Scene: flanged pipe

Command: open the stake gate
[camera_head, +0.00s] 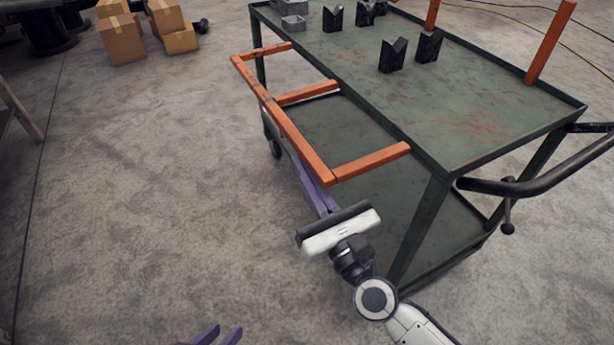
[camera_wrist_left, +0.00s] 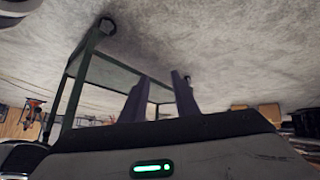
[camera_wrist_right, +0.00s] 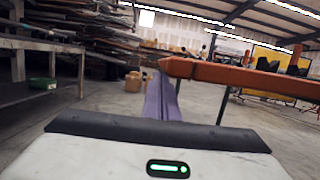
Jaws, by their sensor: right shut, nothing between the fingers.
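The stake gate (camera_head: 281,126) is an orange frame with a long outer rail and three crossbars, sticking out nearly flat from the left side of the green cart. My right gripper (camera_head: 296,158) has its purple fingers shut and empty, beside and partly behind the rail's near end. Whether they touch is unclear. In the right wrist view the orange rail (camera_wrist_right: 235,75) runs off to the right of the closed fingers (camera_wrist_right: 162,98). My left gripper (camera_head: 220,334) shows only its purple fingertips at the bottom edge, apart. In the left wrist view its fingers (camera_wrist_left: 160,92) are open and empty.
The green cart (camera_head: 470,120) has upright orange stakes (camera_head: 550,42) on its far side and several black V-blocks (camera_head: 393,54) on top. A black push handle (camera_head: 540,182) juts out right. Cardboard boxes (camera_head: 122,40) stand back left. The floor left of the cart is clear.

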